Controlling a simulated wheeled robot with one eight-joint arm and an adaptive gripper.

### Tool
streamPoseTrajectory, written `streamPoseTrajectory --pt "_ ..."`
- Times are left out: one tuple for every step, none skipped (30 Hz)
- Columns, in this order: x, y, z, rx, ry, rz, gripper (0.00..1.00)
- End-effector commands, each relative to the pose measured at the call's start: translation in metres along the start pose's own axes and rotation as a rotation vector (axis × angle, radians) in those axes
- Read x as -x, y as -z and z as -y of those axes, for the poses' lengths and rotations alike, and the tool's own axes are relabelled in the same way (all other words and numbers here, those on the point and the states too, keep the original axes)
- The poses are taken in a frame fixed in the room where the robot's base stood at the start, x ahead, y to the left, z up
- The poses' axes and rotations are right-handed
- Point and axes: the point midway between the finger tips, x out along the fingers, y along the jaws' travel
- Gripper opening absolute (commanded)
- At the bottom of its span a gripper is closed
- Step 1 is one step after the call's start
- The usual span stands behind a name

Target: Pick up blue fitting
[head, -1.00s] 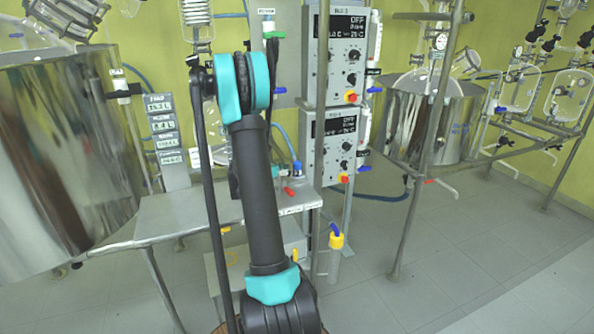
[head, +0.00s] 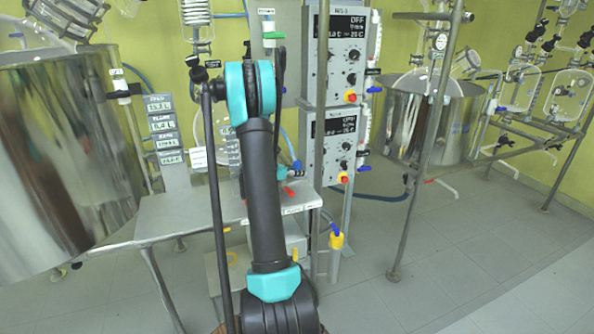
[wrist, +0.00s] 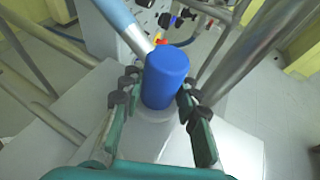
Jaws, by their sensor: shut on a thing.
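The blue fitting (wrist: 166,76) is a smooth blue cylinder in the middle of the wrist view, upright and tilted slightly. My gripper (wrist: 158,92) has its dark padded fingertips on either side of the fitting and is shut on it. A pale, translucent part shows directly below the fitting; whether the two are joined is unclear. In the head view my own arm hides the gripper, and I cannot make out the fitting there for certain.
A grey bench (head: 170,213) lies behind my arm. Two control boxes (head: 340,60) stand on a metal frame right of it. A large steel vessel (head: 60,150) is at left, another (head: 440,120) at right. Floor at lower right is clear.

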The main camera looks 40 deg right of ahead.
Motion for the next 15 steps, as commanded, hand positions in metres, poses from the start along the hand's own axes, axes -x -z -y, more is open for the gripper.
streamPoseTrajectory --pt "0.0001 0.0003 0.0003 0.0 0.001 -0.001 0.05" --pt "0.0001 0.0003 0.0003 0.0 0.001 -0.001 0.01" --pt "0.0001 0.0003 0.0003 0.0 0.001 -0.001 0.0" --pt "0.0001 0.0003 0.0004 0.0 0.001 -0.001 0.0" --pt "0.0002 0.0001 0.0004 0.0 0.001 0.0 0.0" --pt "0.0002 0.0001 0.0004 0.0 0.001 -0.001 0.0" --pt "0.0002 0.0001 0.0004 0.0 0.001 -0.001 0.0" --pt "0.0002 0.0002 0.0004 0.0 0.001 -0.001 0.0" --pt "0.0002 0.0002 0.0004 0.0 0.001 -0.001 0.0" --pt "0.0002 0.0001 0.0004 0.0 0.001 -0.001 0.0" --pt "0.0003 0.0 0.0004 0.0 0.001 -0.001 0.0" --pt "0.0005 -0.0005 0.0004 0.0 0.001 -0.001 0.0" --pt "0.0008 -0.0012 0.0004 0.0 0.001 -0.001 0.0" --pt "0.0012 -0.0022 0.0004 0.0 0.001 -0.001 0.0" --pt "0.002 -0.004 0.0005 0.0 0.001 -0.001 0.0"
